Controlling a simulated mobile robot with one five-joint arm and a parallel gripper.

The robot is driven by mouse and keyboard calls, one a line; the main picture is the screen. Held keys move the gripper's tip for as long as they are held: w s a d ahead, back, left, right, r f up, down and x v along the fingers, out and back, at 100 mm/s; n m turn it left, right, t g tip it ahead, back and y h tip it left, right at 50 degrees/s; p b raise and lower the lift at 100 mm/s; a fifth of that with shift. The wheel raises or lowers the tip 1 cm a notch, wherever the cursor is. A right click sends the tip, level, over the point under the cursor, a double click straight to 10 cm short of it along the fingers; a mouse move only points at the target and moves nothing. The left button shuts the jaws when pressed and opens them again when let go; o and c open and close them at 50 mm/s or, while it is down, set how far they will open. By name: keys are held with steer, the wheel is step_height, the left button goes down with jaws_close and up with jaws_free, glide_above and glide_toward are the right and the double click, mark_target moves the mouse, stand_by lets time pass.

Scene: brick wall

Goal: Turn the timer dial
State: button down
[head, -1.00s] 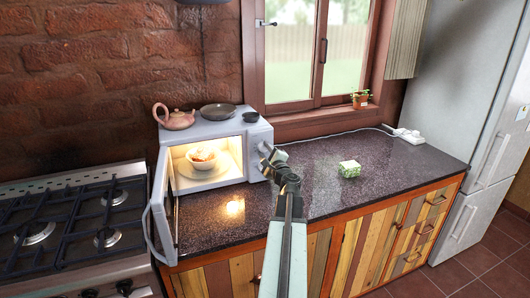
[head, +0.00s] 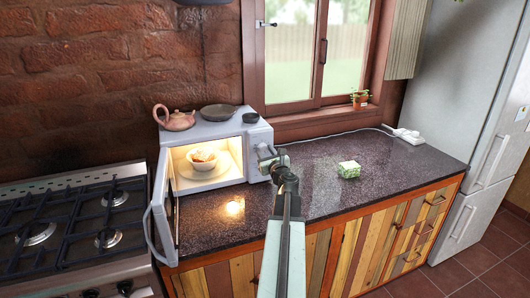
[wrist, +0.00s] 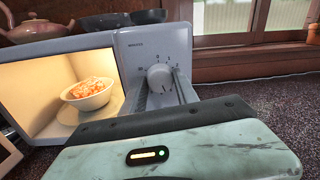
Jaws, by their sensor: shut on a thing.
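A grey-white microwave (head: 223,128) stands on the dark counter with its door (head: 160,212) open. Its lit inside holds a white bowl of orange food (head: 202,160), which also shows in the wrist view (wrist: 88,93). The round timer dial (wrist: 158,76) is on the microwave's front panel, right of the opening, with marks around it. My gripper (head: 267,154) is at that panel. In the wrist view its two fingers (wrist: 160,88) reach to either side of the dial and are shut on it. In the head view my gripper hides the dial.
A pink teapot (head: 174,119), a dark pan (head: 218,112) and a small dark bowl (head: 250,117) stand on the microwave. A gas stove (head: 75,235) is at left. The right counter is mostly clear.

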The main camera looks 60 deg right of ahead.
steer(key=m, duration=0.4)
steer(key=shift+r+m, duration=0.1)
steer(key=shift+m, duration=0.2)
steer(key=shift+m+p, duration=0.45)
steer(key=shift+m, duration=2.05)
steer(key=c, duration=0.9)
jaws_free()
steer(key=shift+w, duration=0.1)
steer(key=v, duration=0.7)
steer(key=shift+s+a+r, duration=0.1)
steer(key=shift+s+a, duration=0.15)
steer(key=shift+s, duration=0.05)
